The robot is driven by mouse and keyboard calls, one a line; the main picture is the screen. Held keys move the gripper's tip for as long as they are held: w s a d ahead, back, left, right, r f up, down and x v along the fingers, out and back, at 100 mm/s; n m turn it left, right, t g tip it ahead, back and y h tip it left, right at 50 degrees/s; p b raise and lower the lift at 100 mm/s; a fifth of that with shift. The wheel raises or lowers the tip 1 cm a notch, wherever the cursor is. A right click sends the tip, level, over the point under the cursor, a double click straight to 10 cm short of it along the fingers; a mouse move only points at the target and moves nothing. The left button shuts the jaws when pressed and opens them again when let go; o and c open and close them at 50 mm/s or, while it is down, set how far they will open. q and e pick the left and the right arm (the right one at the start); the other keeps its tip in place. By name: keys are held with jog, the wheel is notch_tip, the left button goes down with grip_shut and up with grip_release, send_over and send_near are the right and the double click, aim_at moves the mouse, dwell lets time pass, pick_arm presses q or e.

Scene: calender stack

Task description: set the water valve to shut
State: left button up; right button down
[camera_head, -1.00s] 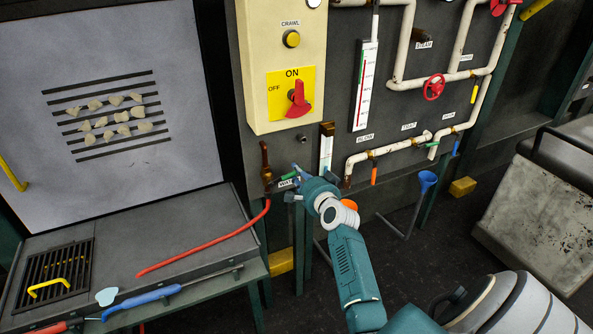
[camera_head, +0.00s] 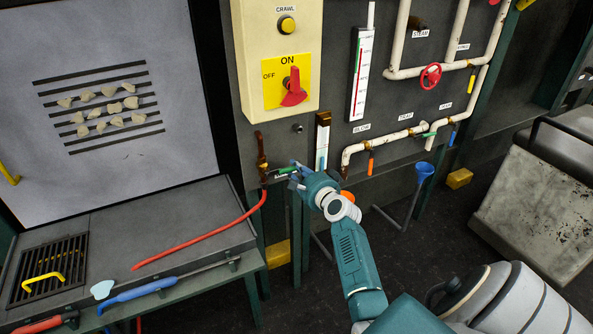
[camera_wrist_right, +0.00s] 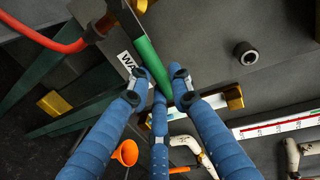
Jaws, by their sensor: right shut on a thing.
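The water valve is a brown upright fitting (camera_head: 261,156) left of the pipes, with a red hose joined at its lower end. Its green lever (camera_head: 284,171) sticks out to the right, roughly level in the head view. My right gripper (camera_head: 293,172) is shut on the lever's outer part. In the right wrist view, the green lever (camera_wrist_right: 150,58) runs down between the fingers of my right gripper (camera_wrist_right: 165,88). A white label (camera_wrist_right: 126,63), partly hidden, starts with "WA" beside the lever. My left gripper is not in view.
The red hose (camera_head: 205,239) runs left over a dark bench. A sight glass (camera_head: 322,142) stands just right of the valve. A yellow switch box (camera_head: 278,55) is above.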

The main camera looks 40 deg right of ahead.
jog(key=shift+w+a+r, duration=0.1)
jog(key=shift+w+r, duration=0.05)
jog(key=shift+r, duration=0.15)
jog(key=c, duration=1.7)
grip_release()
jog(key=shift+c, duration=0.2)
jog(key=shift+o, duration=0.6)
jog(key=shift+w+f, duration=0.2)
jog(key=shift+f, duration=0.1)
jog(key=v, duration=1.2)
